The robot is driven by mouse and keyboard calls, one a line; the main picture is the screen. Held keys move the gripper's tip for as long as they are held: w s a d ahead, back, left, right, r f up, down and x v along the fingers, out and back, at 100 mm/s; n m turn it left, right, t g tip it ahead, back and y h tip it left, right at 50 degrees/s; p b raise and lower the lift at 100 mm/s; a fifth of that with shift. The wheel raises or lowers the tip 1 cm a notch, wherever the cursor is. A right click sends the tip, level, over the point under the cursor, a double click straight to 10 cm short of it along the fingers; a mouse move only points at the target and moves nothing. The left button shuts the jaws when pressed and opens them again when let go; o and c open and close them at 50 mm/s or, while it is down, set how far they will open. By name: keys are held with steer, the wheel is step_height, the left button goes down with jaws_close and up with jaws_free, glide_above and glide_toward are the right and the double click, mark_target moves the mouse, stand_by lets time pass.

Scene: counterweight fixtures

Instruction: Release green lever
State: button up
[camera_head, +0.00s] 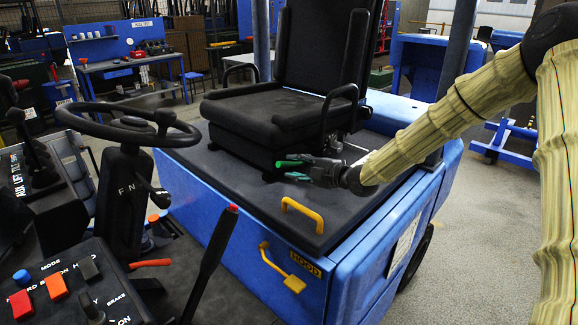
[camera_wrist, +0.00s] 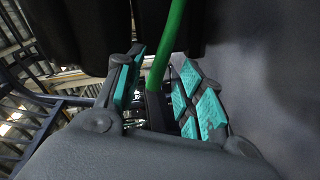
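The green lever (camera_head: 288,164) sticks out at the base of the black seat. In the wrist view the green lever (camera_wrist: 170,45) rises between my two teal-padded fingers, and its lower part is dark. My gripper (camera_head: 301,169) is beside the seat base at the lever. In the wrist view my gripper (camera_wrist: 158,62) looks open, with one finger on each side of the lever and narrow gaps between. I cannot tell whether either pad touches it. The lever's base is mostly hidden by my gripper.
The black seat (camera_head: 275,115) with its armrest (camera_head: 340,100) stands just behind my gripper. A steering wheel (camera_head: 125,125) and control panel (camera_head: 70,290) are at left.

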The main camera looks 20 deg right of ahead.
steer(key=shift+v, duration=1.5)
steer(key=shift+f, duration=0.1)
steer(key=shift+c, duration=0.5)
